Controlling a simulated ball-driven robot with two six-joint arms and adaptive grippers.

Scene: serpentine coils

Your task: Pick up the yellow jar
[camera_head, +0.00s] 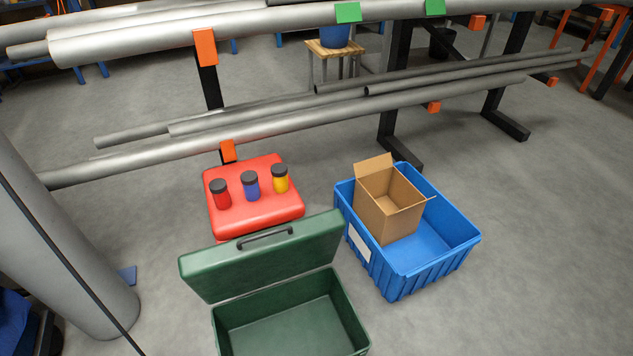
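The yellow jar (280,180) has a dark lid and stands upright on the red stool-like block (260,216), at the right of a row of jars. A blue jar (251,187) with a dark lid stands just left of it. A red jar (221,195) with a dark lid stands at the left end of the row. The jars look apart from one another. Neither of my grippers shows in the head view.
An open green case (262,256) stands in front of the red block, its raised lid close to it. A blue crate (460,262) holding an open cardboard box (384,208) is at right. A pipe rack (390,100) runs behind. A large grey cylinder (62,250) stands at left.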

